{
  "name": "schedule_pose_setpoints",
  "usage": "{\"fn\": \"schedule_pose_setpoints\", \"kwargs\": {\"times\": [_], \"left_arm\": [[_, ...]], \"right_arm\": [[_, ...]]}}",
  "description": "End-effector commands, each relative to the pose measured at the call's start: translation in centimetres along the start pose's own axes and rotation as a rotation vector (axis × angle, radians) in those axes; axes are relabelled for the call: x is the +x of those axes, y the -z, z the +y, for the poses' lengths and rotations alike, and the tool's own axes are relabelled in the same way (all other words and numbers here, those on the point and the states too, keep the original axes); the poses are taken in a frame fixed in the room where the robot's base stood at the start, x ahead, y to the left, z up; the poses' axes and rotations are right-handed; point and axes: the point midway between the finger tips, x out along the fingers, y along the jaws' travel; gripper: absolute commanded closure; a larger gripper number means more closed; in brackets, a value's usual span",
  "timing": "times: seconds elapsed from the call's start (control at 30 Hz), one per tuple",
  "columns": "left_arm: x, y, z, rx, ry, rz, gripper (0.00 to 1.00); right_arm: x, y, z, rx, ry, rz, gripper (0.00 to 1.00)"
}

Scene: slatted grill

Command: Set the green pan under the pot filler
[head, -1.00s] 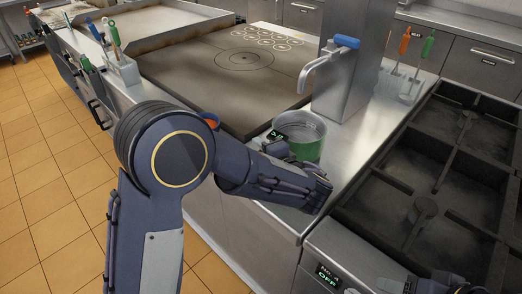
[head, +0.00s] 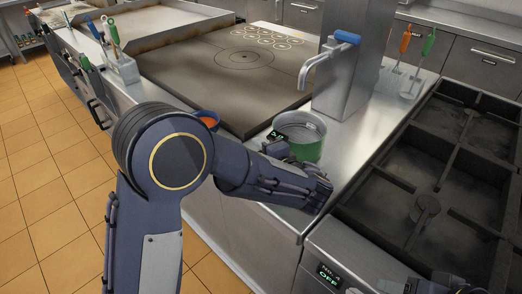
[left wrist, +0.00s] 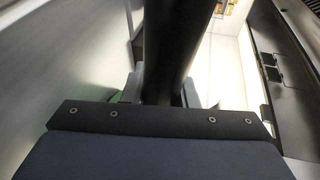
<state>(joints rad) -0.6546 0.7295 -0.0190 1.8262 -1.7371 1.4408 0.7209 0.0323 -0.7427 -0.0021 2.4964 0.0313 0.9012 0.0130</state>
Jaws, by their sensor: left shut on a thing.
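The green pan (head: 309,149) has a grey metal inside and is upright at the counter, just in front of the pot filler's post. I cannot tell whether its base touches the counter. The pot filler (head: 345,75) is a square steel post with a blue lever and a spout reaching left; the spout's tip appears above the pan in the head view. My left gripper (head: 279,147) is at the pan's left side, shut on its handle. In the left wrist view the dark handle (left wrist: 178,45) runs between the fingers, with a sliver of green beside them.
A flat griddle plate (head: 205,75) lies behind and left of the pan. The black burner grates (head: 405,185) are to the right. Utensils stand at the back right (head: 415,70) and back left (head: 115,55). Bare steel counter (head: 355,140) lies right of the pan.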

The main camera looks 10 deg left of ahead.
Motion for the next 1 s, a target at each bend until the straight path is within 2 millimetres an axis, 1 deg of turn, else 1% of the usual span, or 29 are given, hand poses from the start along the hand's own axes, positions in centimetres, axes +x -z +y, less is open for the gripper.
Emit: {"fn": "schedule_pose_setpoints", "kwargs": {"times": [0.4, 0.43, 0.6, 0.87, 1.0], "left_arm": [[0.1, 0.1, 0.5, -0.007, 0.004, 0.001, 1.0], [0.1, 0.1, 0.4, -0.007, 0.004, 0.001, 0.71], [0.1, 0.0, 0.5, -0.004, 0.002, 0.001, 0.49], [0.1, 0.0, 0.8, 0.004, -0.003, 0.0, 0.49], [-0.9, 0.1, 0.8, 0.001, -0.001, 0.003, 0.49]], "right_arm": [[0.9, -0.4, 0.4, 0.0, 0.0, 0.0, 0.44], [0.8, -0.4, 0.4, 0.0, 0.0, 0.0, 0.44], [0.8, -0.4, 0.3, 0.0, 0.0, 0.0, 0.44], [0.8, -0.4, 0.4, 0.0, 0.0, 0.0, 0.44], [1.0, -0.5, 0.5, 0.0, 0.0, 0.0, 0.44]]}}
